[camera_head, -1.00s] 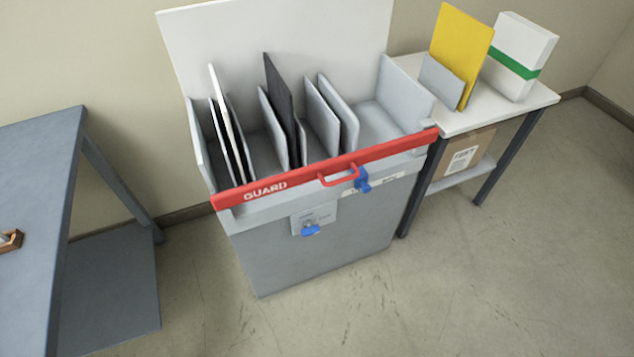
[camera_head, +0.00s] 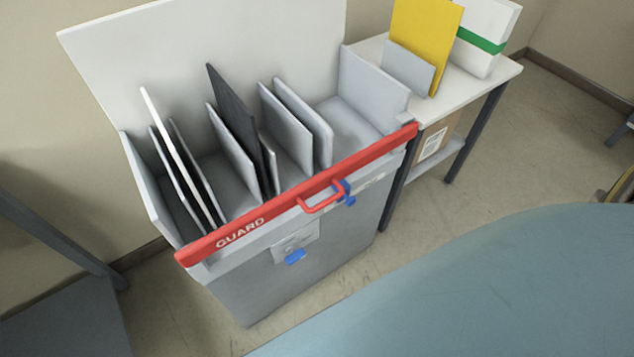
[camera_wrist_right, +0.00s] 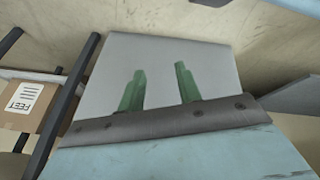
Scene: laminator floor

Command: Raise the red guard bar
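The red guard bar (camera_head: 350,160) lies across the front top edge of the grey machine (camera_head: 300,290), with GUARD lettered near its left end. A red loop handle (camera_head: 322,204) sticks out from its front. A blue latch-like part (camera_head: 342,190) sits just right of the handle. A blue knob (camera_head: 295,256) is on a small plate lower on the front. In the right wrist view, my right gripper (camera_wrist_right: 158,86) has two green fingers apart with nothing between them, in front of a plain grey panel. The bar is not visible there. My left gripper is not in view.
Several upright panels stand in the machine's slots, including a dark one (camera_head: 236,125). A white side table (camera_head: 490,85) at right holds a yellow panel (camera_head: 425,40) and a white box with a green band (camera_head: 485,38). A cardboard box (camera_wrist_right: 30,104) is on its lower shelf.

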